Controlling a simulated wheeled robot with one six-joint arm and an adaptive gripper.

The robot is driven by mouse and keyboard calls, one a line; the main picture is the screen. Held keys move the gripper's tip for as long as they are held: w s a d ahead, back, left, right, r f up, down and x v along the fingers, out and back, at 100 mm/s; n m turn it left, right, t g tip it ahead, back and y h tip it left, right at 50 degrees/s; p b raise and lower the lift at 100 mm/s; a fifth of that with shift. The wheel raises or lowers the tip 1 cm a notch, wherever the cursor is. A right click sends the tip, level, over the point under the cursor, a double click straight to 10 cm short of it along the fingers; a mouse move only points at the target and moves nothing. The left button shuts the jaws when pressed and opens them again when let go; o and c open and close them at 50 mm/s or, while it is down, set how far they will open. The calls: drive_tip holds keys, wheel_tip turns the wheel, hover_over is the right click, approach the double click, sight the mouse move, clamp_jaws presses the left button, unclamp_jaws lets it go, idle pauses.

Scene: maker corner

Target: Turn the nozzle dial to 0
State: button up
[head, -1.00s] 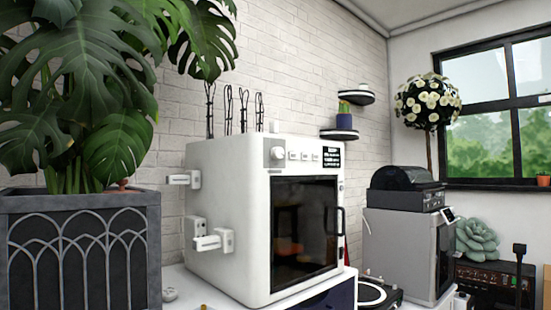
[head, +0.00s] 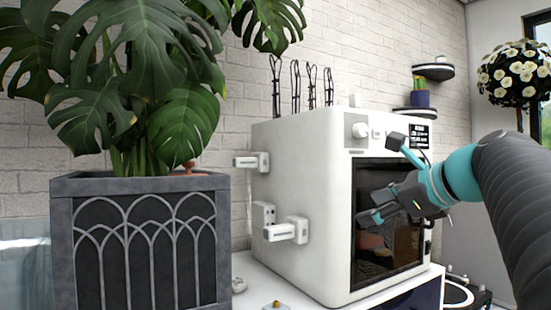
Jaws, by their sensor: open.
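A white boxy machine (head: 300,200) with a dark glass door (head: 375,262) stands on a white surface. A round white dial (head: 360,130) sits at the upper left of its front panel. I take this as the nozzle dial; its setting is too small to read. My gripper (head: 378,180) reaches in from the right with its fingers spread, empty. It is in front of the upper door, below and to the right of the dial, and appears apart from it. My gripper hides part of the panel's buttons and the door.
A large leafy plant in a dark arched planter (head: 145,245) fills the left. White brackets (head: 287,231) stick out from the machine's left side. Several black wire loops (head: 312,85) rise behind it. A small display (head: 419,136) is at the panel's right. Shelves (head: 415,112) hang on the wall behind.

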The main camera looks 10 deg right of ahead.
sight(364, 131)
drive_tip(key=s+d+r+m+t+y, duration=0.1)
drive_tip(key=d+r+m+t, duration=0.2)
drive_tip(key=r, duration=0.4)
drive_tip(key=s+d+r+m+t+y, duration=0.1)
drive_tip(key=s+d+r+m, duration=0.15)
drive_tip(key=d+r, duration=0.45)
drive_tip(key=shift+m, duration=0.45)
drive_tip(key=x, duration=1.4)
drive_tip(key=shift+w+a+r, duration=0.25)
drive_tip(key=shift+a+r, duration=0.15)
drive_tip(key=shift+a, duration=0.1)
clamp_jaws()
